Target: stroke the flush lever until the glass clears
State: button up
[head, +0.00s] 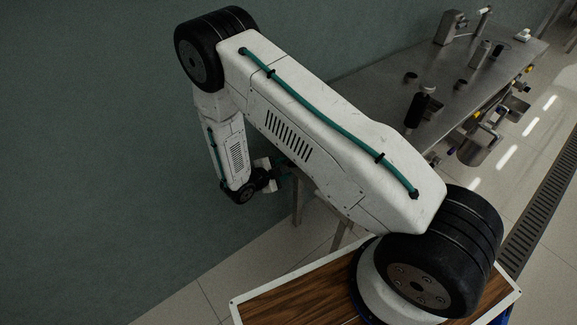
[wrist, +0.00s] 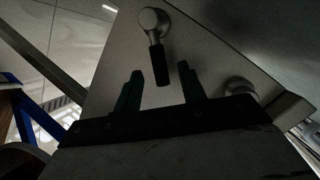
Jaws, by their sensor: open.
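A lever with a round metal hub and a black grip (wrist: 158,66) shows in the wrist view, over a grey metal surface. The grip's lower end lies between my two green fingers in the picture; I cannot tell the gap in depth. A black handle with a metal top (head: 416,109) stands at the near part of the bench in the head view and may be this lever. My gripper (wrist: 160,68) is open and empty. In the head view my gripper (head: 277,175) is small and partly behind my arm. I cannot make out the glass clearly.
The steel bench (head: 376,95) runs to the upper right, its near end partly hidden by my arm. Metal fittings (head: 451,27) stand at its far end. A metal cup (head: 478,143) hangs at its right side. A green wall is left; a floor grate (head: 541,215) lies right.

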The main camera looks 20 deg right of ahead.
jog(key=shift+v, duration=2.15)
